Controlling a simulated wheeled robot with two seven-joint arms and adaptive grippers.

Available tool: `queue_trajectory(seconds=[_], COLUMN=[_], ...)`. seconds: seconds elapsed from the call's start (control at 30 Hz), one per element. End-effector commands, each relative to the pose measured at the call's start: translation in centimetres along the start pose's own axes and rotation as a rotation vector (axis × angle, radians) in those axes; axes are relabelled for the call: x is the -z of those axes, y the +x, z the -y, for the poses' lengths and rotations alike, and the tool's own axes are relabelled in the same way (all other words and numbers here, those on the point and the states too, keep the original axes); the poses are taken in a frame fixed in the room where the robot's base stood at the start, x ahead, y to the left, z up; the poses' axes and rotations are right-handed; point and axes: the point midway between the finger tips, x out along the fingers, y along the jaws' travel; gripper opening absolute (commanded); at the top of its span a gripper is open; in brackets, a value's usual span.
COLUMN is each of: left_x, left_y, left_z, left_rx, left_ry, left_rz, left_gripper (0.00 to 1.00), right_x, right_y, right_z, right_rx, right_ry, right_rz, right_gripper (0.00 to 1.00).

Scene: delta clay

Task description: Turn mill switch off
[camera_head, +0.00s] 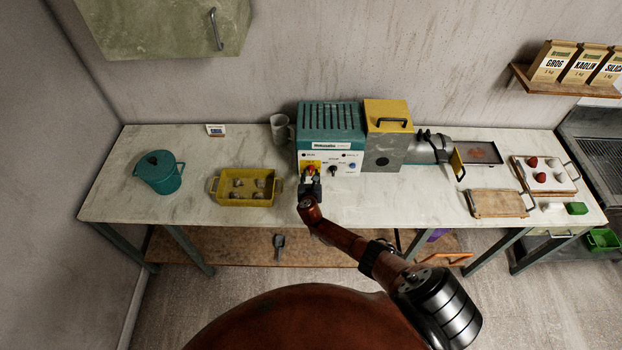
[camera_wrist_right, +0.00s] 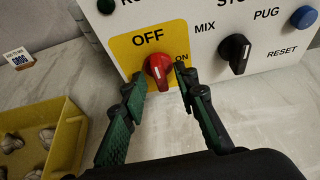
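The mill (camera_head: 330,140) is a teal and white machine on the table, with a yellow-topped grey box joined at its right. Its front panel (camera_wrist_right: 205,45) shows in the right wrist view. A red rotary switch (camera_wrist_right: 158,69) sits there on a yellow patch, with OFF above it and ON at its right. I cannot tell surely which label it points to. My right gripper (camera_wrist_right: 160,76) has its two green-padded fingers apart, one on each side of the red switch, with small gaps visible. In the head view the gripper (camera_head: 310,182) partly covers the panel. My left gripper is not in view.
A black MIX/PUG knob (camera_wrist_right: 235,52) and a blue RESET button (camera_wrist_right: 304,17) are right of the switch. A yellow tray (camera_head: 246,200) with several grey lumps and a teal pot (camera_head: 160,171) stand to the left. A wooden board (camera_head: 497,204) lies to the right.

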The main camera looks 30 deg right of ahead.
Motion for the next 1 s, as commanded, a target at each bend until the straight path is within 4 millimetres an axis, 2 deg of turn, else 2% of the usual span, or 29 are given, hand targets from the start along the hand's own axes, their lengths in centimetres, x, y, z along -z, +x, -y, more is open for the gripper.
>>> queue_trajectory(seconds=[0.27,0.73,1.0], left_x=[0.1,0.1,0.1], left_y=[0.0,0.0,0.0], left_z=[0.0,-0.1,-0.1], left_rx=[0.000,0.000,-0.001], left_ry=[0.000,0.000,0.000], left_rz=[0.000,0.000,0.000], left_gripper=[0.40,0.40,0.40], right_x=[0.1,0.2,0.1], right_y=[-2.5,-10.2,-11.9], right_z=[0.1,0.1,0.1], right_rx=[-0.001,0.000,0.002], right_ry=[0.003,0.001,-0.001], right_rz=[-0.002,-0.002,-0.002], right_gripper=[0.28,0.28,0.28])
